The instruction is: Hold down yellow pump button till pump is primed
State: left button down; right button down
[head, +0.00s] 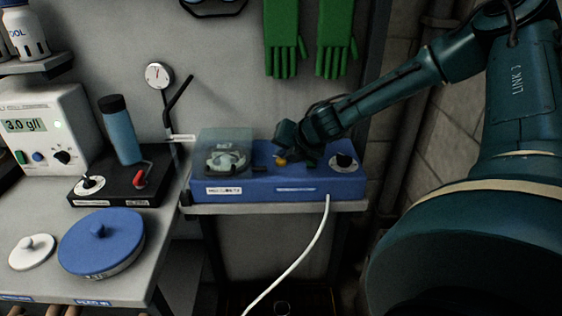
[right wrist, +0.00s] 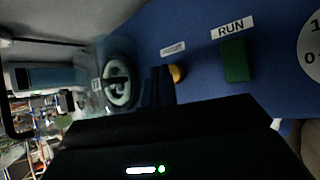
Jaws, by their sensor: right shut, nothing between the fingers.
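The blue pump box (head: 235,190) sits on a shelf, with a clear-covered pump head at its left. The yellow button (head: 281,161) shows on its top, just below my right gripper (head: 286,150). In the right wrist view the yellow button (right wrist: 178,73) is partly hidden behind the shut, empty fingers of my right gripper (right wrist: 161,85). The fingertips are right at the button; I cannot tell whether they press it. My left gripper is not in view.
A white cable (head: 310,250) hangs in front. A black stand with a blue cylinder (head: 119,130) is to the left. Green gloves (head: 335,45) hang behind.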

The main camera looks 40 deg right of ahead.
aim_at(284, 162)
jog(key=shift+f+b, duration=0.45)
jog(key=shift+f, duration=0.15)
dwell(3.0)
dwell(2.5)
jog(key=shift+r+p, duration=0.9)
jog(key=shift+r, duration=0.1)
notch_tip(284, 162, up, 5)
jog(key=p, duration=0.4)
jog(key=shift+p, duration=0.4)
